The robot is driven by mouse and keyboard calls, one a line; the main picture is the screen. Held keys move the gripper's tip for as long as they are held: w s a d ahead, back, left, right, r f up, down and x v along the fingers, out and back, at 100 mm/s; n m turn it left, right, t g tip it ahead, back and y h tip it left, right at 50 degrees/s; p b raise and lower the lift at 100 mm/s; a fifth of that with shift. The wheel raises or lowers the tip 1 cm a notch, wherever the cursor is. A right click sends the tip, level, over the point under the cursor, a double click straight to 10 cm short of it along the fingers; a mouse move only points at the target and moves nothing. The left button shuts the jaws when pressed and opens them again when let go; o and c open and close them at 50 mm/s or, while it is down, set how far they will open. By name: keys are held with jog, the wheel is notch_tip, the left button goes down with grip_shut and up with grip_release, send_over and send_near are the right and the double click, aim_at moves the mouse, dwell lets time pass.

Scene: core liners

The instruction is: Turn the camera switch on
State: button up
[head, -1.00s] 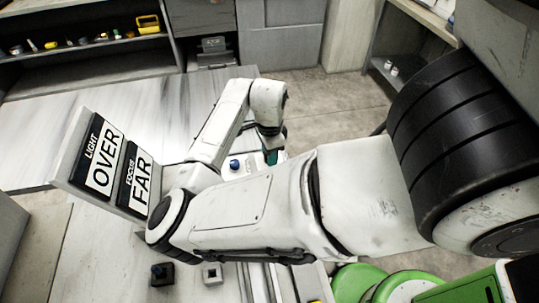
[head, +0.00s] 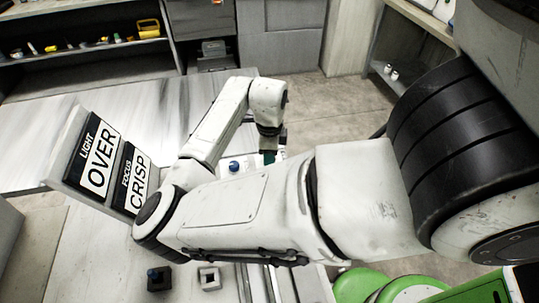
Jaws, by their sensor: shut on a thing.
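My gripper (head: 268,157) is at the end of my white arm, pointing down over the bench behind my forearm. Only a small dark green part of it shows. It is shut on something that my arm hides. A blue knob (head: 234,165) on a white base stands just left of my gripper, apart from it. A tilted display has two panels: the light panel (head: 96,158) reads OVER and the focus panel (head: 137,186) reads CRISP. I cannot tell which part is the camera switch.
A dark block with a blue top (head: 159,278) and a pale block with a square hole (head: 209,278) sit on the near bench. Shelves (head: 80,55) with small items stand at the back left. Green round shapes (head: 365,285) are at the bottom right.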

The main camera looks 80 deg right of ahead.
jog(key=o, duration=1)
notch_tip(320, 180, up, 11)
jog(key=shift+f+b, duration=0.1)
jog(key=shift+b, duration=0.3)
dwell(0.4)
